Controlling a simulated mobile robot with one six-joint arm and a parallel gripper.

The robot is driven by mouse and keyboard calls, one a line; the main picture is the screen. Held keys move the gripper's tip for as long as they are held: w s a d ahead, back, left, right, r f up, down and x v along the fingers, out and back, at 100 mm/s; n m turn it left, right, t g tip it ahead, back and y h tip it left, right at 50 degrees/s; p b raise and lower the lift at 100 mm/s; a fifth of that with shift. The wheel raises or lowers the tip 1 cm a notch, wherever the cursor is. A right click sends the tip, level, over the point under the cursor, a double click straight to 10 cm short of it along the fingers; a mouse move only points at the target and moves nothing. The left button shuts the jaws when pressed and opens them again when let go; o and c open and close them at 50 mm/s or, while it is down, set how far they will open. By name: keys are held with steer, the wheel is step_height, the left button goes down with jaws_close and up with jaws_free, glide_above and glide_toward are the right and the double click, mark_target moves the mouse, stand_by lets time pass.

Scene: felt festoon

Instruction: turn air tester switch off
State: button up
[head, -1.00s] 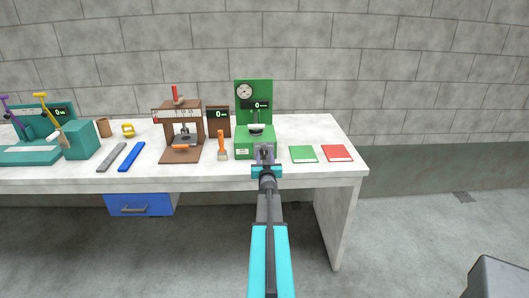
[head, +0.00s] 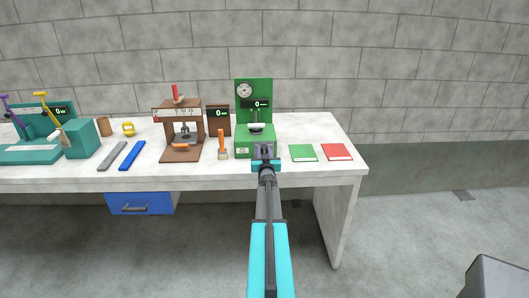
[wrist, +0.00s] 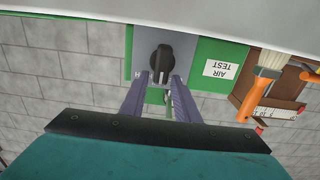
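The green air tester (head: 253,92) stands at the right part of the bench, with a round dial and a small display reading 0. In the wrist view its green front (wrist: 203,55) appears upside down with an "AIR TEST" label. The switch is a black rotary knob (wrist: 161,62) on a grey plate (wrist: 145,40). My gripper (head: 264,149) is in front of the tester's base and hides the knob in the head view. In the wrist view my two fingers (wrist: 160,84) are apart, one toward each side of the knob. Whether they touch it I cannot tell.
The bench's front edge (head: 210,183) runs beneath my arm. Teal equipment (head: 82,139) stands far left.

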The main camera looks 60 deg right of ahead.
jaws_close()
steer(key=shift+w+f+n+b, duration=0.15)
steer(key=shift+n+b, duration=0.25)
steer(key=shift+b, duration=0.65)
steer(key=shift+a+b, duration=0.1)
steer(key=shift+b, duration=0.25)
steer(key=n+b, duration=0.1)
steer(key=b, duration=0.1)
steer(key=n+b, duration=0.2)
steer(key=shift+w+a+f, duration=0.15)
steer(key=shift+w, duration=0.05)
steer(key=n+b, duration=0.1)
steer(key=b, duration=0.1)
steer(key=n+b, duration=0.2)
steer(key=shift+w+a+f+n+b, duration=0.15)
steer(key=shift+w+a+n+b, duration=0.05)
steer(key=shift+w+n+b, duration=0.2)
steer(key=shift+n+b, duration=0.5)
steer(key=shift+n, duration=0.1)
